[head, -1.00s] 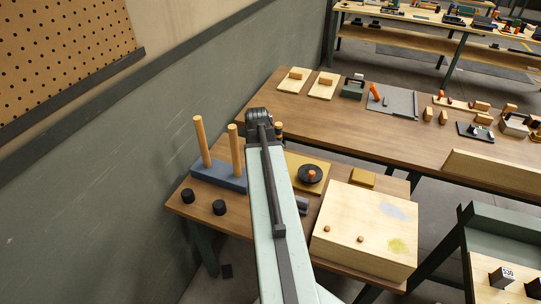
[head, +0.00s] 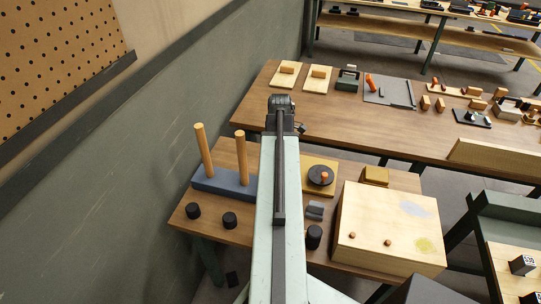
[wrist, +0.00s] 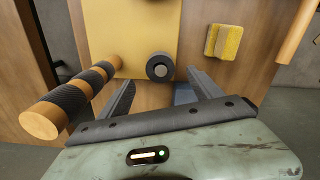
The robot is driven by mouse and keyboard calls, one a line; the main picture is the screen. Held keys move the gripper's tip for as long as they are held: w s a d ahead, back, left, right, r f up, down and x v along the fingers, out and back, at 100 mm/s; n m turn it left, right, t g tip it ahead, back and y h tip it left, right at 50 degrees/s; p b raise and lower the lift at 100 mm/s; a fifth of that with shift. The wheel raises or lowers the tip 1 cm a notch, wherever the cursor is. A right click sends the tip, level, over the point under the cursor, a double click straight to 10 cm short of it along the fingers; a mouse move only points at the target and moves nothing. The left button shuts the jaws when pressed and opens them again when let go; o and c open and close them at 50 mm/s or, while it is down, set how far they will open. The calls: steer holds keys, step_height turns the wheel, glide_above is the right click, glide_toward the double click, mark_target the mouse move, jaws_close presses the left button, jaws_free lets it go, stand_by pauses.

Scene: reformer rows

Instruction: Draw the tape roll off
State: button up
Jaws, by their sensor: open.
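In the wrist view, a wooden peg (wrist: 44,122) with dark textured bands (wrist: 84,84) leans in from the left, outside my fingers. A dark ring-like roll (wrist: 160,67) with a grey centre shows beyond the gap between my fingertips, with no visible contact. I cannot tell whether the roll or the bands are the tape. My gripper (wrist: 163,86) is open and empty. In the head view my arm's end (head: 282,108) hides part of the table. Two bare wooden pegs (head: 203,150) stand on a blue base (head: 208,180) left of my arm.
Short black cylinders (head: 229,220) stand near the table's front left. A yellow board (head: 310,163) carries a black disc (head: 320,178), with a pale wooden box (head: 385,225) to its right. The wrist view shows a yellow block (wrist: 224,40) and another peg (wrist: 297,30).

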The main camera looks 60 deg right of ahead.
step_height(320, 180, down, 8)
steer(key=b, duration=0.8)
steer(key=shift+w, duration=0.1)
steer(key=shift+r, duration=0.1)
steer(key=c, duration=1.6)
steer(key=shift+r+p, duration=3.55)
steer(key=shift+p, duration=0.15)
